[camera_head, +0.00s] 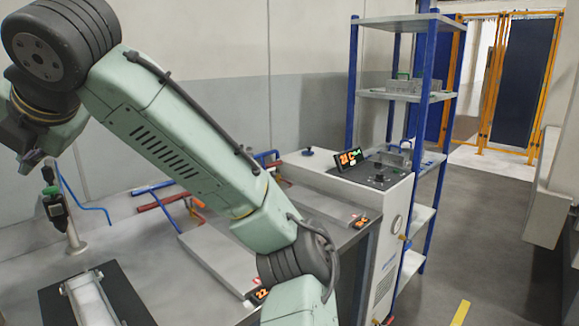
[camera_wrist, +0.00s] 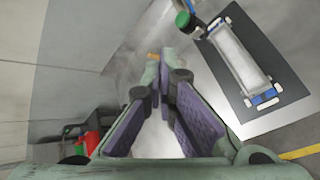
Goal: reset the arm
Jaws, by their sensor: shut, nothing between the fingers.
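My arm, pale green with dark joints, rises across the left half of the head view and bends down at the far left. My gripper (camera_head: 32,160) is at the left edge of that view, partly cut off, above the light worktop. In the wrist view my gripper (camera_wrist: 164,72) points over the worktop. Its purple-padded fingers come together at the far end, shut, with nothing between them.
A dark mat (camera_head: 127,297) with a pale fixture lies below; the mat also shows in the wrist view (camera_wrist: 285,72). A green-topped device (camera_head: 54,207) stands on a post near my gripper. A control box (camera_head: 385,185) and a blue-post shelf (camera_head: 405,94) stand right. Floor is open further right.

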